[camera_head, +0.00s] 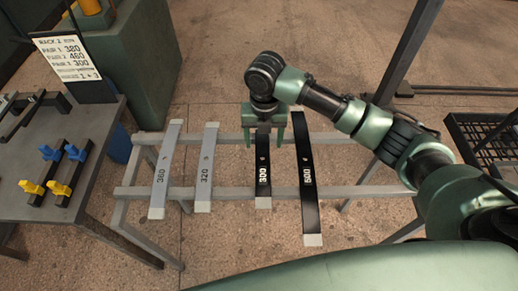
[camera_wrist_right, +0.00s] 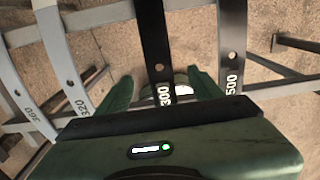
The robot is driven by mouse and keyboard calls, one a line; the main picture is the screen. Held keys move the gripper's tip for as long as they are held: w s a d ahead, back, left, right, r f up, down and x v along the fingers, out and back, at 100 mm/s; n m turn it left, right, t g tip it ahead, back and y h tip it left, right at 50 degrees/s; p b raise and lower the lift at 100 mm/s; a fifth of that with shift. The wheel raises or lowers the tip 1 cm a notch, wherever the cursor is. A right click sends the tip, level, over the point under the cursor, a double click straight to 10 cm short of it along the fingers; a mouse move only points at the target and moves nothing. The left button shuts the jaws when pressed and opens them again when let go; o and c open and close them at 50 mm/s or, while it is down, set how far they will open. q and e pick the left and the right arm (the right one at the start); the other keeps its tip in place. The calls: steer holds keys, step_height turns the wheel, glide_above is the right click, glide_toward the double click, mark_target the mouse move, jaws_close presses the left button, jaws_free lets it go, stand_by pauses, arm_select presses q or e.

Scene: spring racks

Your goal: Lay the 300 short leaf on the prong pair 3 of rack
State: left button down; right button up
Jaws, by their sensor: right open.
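The 300 leaf (camera_head: 263,176) is black with pale ends and lies across the two rails of a grey stand, between the 320 leaf and the 500 leaf. My right gripper (camera_head: 264,143) is open above its far part, one finger on each side. In the right wrist view the 300 leaf (camera_wrist_right: 152,38) runs between the spread fingers, with no clear contact. At the left, a table holds two dark bars with blue prongs (camera_head: 75,153) and yellow prongs (camera_head: 58,188). A sign (camera_head: 70,57) there lists pair 3 as 300. My left gripper is out of view.
The grey 360 leaf (camera_head: 164,172), grey 320 leaf (camera_head: 206,168) and longer black 500 leaf (camera_head: 307,190) share the stand (camera_head: 335,191). The 500 leaf is close to the gripper's right side. The table (camera_head: 20,222) is left of the stand. A dark mesh surface (camera_head: 485,140) is far right.

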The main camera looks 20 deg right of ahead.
mark_target(262, 156)
steer(key=f, duration=0.2)
steer(key=shift+s+f+p, duration=0.3)
steer(key=shift+f+p, duration=0.05)
steer(key=f, duration=0.3)
steer(key=shift+w+a+f+p, duration=0.1)
steer(key=shift+w+f+p, duration=0.25)
steer(key=shift+f+p, duration=0.05)
steer(key=shift+f, duration=0.25)
steer(key=c, duration=1.2)
jaws_close()
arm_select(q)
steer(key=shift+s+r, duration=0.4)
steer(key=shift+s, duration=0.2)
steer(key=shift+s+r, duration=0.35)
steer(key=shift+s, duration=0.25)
arm_select(e)
steer(key=shift+w, duration=0.1)
